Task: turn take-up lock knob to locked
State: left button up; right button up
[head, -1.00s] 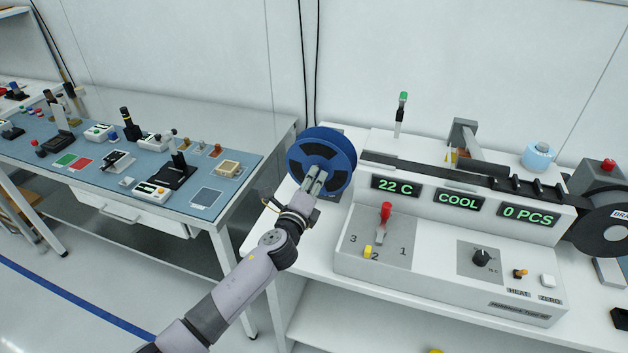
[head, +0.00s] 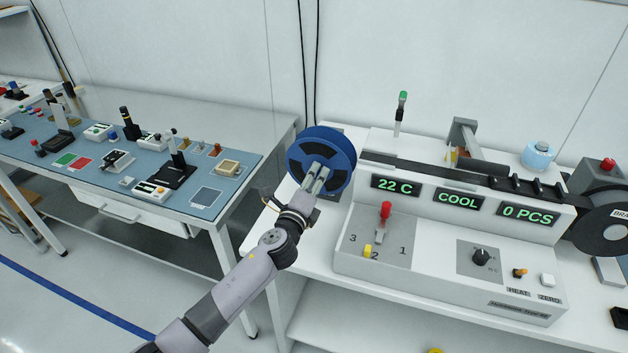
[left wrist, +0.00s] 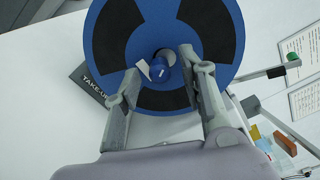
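The blue take-up reel (head: 340,150) with black openings stands upright at the left end of the machine. It also fills the top of the left wrist view (left wrist: 215,20). My left gripper (head: 318,172) is in front of the hub. In the left wrist view its two fingers (left wrist: 160,64) are apart, one on each side of the knob, with gaps visible. The knob is hidden by the fingers in the head view. My right gripper is not in view.
The machine (head: 450,280) has a red-handled lever (head: 385,212), a black dial (head: 480,257) and lit displays. A dark "TAKE-U" label (left wrist: 92,82) lies partly behind the reel. A blue-topped bench (head: 130,165) with several devices stands at left.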

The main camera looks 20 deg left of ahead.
pick_arm(q)
jog(key=s, duration=1.2)
jog(key=shift+a, duration=0.2)
